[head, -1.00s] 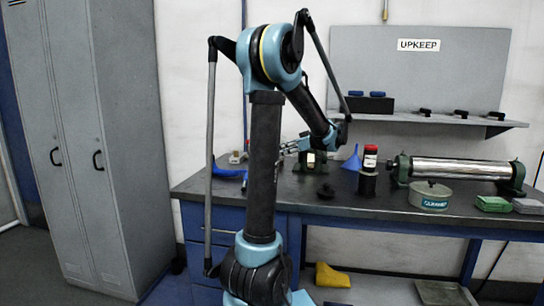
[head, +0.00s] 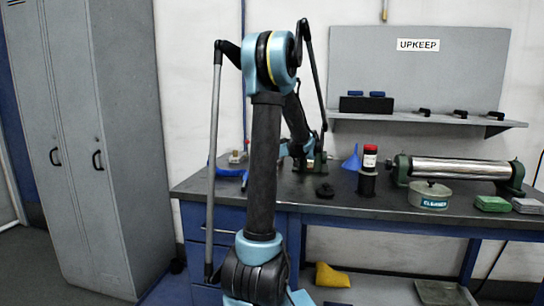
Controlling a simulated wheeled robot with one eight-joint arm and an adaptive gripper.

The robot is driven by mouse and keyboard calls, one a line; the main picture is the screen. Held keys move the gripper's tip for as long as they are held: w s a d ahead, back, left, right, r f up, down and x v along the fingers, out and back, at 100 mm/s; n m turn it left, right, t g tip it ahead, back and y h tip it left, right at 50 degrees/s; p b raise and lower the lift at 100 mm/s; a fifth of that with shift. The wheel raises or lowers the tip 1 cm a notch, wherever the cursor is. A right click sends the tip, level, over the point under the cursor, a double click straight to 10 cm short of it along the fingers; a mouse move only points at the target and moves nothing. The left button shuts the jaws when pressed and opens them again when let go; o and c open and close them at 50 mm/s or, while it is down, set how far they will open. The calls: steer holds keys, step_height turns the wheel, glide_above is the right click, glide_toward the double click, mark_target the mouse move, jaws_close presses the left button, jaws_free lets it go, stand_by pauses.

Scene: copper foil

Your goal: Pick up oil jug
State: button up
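I cannot single out the oil jug with certainty. A dark green object (head: 320,157) stands at the back of the bench, partly covered by the end of my arm; it may be the jug, but too little of it shows to tell. My gripper is mostly hidden behind my own arm column, low over the back of the bench. I cannot see its fingertips, whether it is open or shut, or whether it touches anything.
On the dark workbench (head: 400,210) are a blue funnel (head: 352,161), a black can with a red-topped container (head: 368,173), a pot labelled as cleaner (head: 429,196), a steel roller (head: 458,168) and green pads (head: 492,203). Grey lockers (head: 100,150) stand left.

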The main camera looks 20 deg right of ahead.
steer(key=shift+w+a+f, duration=0.1)
steer(key=shift+w+a, duration=0.05)
steer(key=shift+c, duration=0.3)
jaws_close()
